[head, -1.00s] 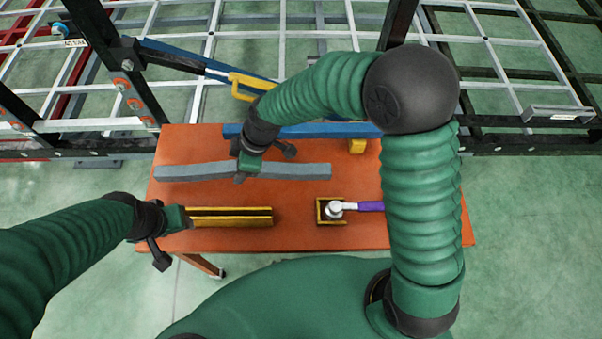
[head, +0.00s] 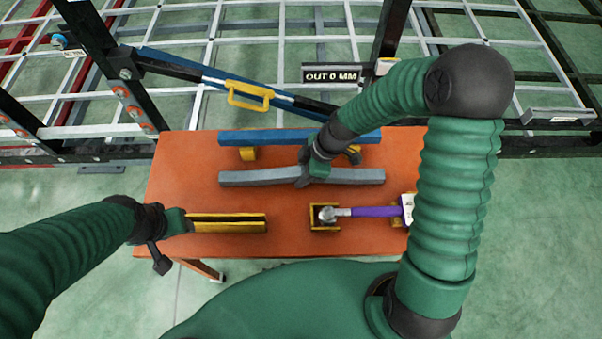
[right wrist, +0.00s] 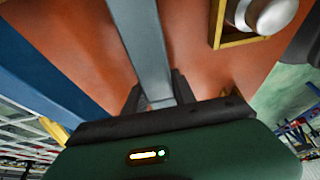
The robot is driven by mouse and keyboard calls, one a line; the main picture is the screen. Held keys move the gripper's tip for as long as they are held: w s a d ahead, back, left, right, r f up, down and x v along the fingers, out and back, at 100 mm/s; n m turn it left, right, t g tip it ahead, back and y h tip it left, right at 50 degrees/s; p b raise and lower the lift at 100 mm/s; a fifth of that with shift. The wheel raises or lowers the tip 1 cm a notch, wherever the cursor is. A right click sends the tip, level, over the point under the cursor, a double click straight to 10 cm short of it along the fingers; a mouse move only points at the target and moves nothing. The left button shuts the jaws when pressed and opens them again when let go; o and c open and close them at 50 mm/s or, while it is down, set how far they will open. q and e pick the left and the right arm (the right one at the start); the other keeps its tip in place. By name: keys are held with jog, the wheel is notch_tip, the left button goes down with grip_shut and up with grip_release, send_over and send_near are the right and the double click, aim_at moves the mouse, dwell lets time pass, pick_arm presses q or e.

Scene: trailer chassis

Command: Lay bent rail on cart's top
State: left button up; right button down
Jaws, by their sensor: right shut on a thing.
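The grey bent rail (head: 345,177) lies lengthwise across the orange cart top (head: 180,170) in the head view, with a slight bend along it. My right gripper (head: 304,177) is shut on the rail near its middle. In the right wrist view the rail (right wrist: 142,45) runs away from between the fingers of my right gripper (right wrist: 158,95), with the orange top below. I cannot tell whether the rail touches the top or hangs just above it. My left gripper (head: 188,222) is at the left end of a yellow slotted block; its jaws are too small to read.
The yellow slotted block (head: 235,223) lies at the front left of the top. A purple-handled hammer (head: 372,211) rests with its head in a yellow-rimmed box (head: 323,226). A straight blue rail (head: 260,137) lies behind. The chassis frame with a yellow handle (head: 248,95) stands beyond.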

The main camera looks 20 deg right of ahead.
jog(key=shift+f, duration=0.2)
jog(key=c, duration=1.5)
grip_release()
jog(key=shift+a, duration=0.15)
jog(key=o, duration=0.5)
jog(key=shift+a, duration=0.3)
jog(key=shift+d, duration=0.15)
